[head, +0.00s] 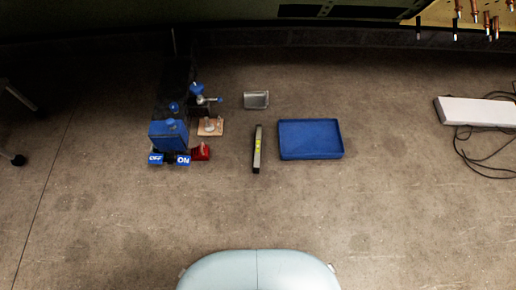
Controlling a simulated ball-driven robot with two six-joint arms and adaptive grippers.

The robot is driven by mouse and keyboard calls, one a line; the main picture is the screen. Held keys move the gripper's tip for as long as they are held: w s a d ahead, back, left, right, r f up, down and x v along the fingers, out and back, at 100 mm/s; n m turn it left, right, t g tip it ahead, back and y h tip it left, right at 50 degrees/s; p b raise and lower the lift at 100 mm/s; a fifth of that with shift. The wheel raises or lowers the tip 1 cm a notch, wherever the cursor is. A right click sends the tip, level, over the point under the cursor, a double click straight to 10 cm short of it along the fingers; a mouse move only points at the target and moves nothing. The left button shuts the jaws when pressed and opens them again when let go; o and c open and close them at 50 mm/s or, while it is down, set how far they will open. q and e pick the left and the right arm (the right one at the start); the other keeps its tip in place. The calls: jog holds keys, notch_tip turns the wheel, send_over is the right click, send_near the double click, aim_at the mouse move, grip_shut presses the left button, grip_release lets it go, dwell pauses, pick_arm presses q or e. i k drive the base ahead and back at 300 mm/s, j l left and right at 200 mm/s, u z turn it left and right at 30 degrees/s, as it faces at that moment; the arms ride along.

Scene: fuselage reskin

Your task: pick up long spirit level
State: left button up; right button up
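The long spirit level (257,149) is a narrow dark bar with a yellow-green middle part. It lies on the grey surface near the middle of the head view, its length running away from me. It sits just left of a blue tray, apart from it. Neither of my grippers shows in the head view, so nothing is seen touching the level.
The blue tray (311,139) is right of the level and a small metal tray (256,100) is behind it. At left are a blue box (168,135), a red item (201,152) and a wooden board (211,127). A white block (476,111) with black cables lies far right. The front area is clear.

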aim_at(259, 127)
jog(key=i+j, duration=0.3)
jog(key=i, duration=0.15)
jog(key=i+j, duration=0.3)
jog(key=i, duration=0.15)
jog(key=z, duration=0.05)
